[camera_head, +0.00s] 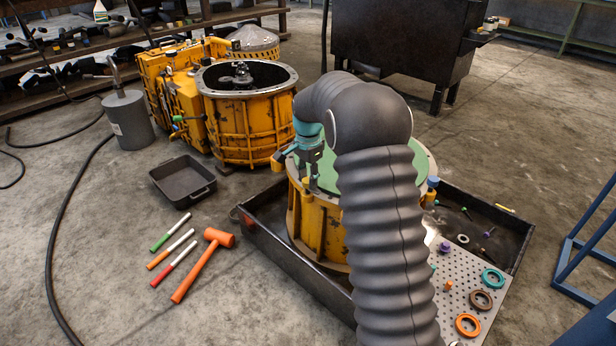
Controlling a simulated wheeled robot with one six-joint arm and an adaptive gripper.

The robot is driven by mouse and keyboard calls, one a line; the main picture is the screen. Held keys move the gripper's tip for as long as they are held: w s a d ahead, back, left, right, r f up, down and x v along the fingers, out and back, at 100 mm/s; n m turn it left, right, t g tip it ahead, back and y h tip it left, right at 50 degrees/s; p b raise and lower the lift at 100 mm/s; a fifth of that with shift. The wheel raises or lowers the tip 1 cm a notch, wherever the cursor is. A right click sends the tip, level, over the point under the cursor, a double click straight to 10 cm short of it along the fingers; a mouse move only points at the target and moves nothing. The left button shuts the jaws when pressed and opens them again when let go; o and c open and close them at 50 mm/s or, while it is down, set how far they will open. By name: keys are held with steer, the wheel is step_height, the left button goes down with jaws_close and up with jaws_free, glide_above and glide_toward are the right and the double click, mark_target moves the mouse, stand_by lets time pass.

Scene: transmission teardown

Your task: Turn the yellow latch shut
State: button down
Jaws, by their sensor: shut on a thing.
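The yellow housing (318,222) stands in the dark tray, with a green surface (328,172) inside its round top rim. My gripper (311,183) points down at the left side of this rim. It is shut on the small yellow latch (307,184) there; the fingers and wrist hide part of the latch, so its exact angle cannot be told. An orange-yellow piece (279,161) sticks out at the rim just left of my gripper. A blue-topped latch (433,182) sits on the right side of the rim. My grey arm covers the front right of the housing.
The dark tray (284,262) holds a perforated plate (455,290) with coloured rings and small parts. An orange mallet (203,265), several coloured sticks and a black pan (183,181) lie on the floor at left. A larger yellow casing (248,125) stands behind.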

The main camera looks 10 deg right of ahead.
mark_target(307, 180)
steer(key=n+p, duration=0.2)
steer(key=n, duration=0.1)
steer(key=shift+r+n, duration=0.15)
steer(key=shift+n, duration=0.25)
steer(key=n+p, duration=0.1)
steer(key=n, duration=0.3)
steer(key=shift+n, duration=0.3)
steer(key=n+p, duration=0.1)
steer(key=n, duration=0.3)
steer(key=shift+a+p, duration=0.1)
steer(key=shift+p, duration=0.2)
steer(key=shift+n+p, duration=0.35)
steer(key=shift+n, duration=2.05)
steer(key=c, duration=0.8)
jaws_free()
steer(key=shift+o, duration=0.2)
step_height(307, 180, up, 12)
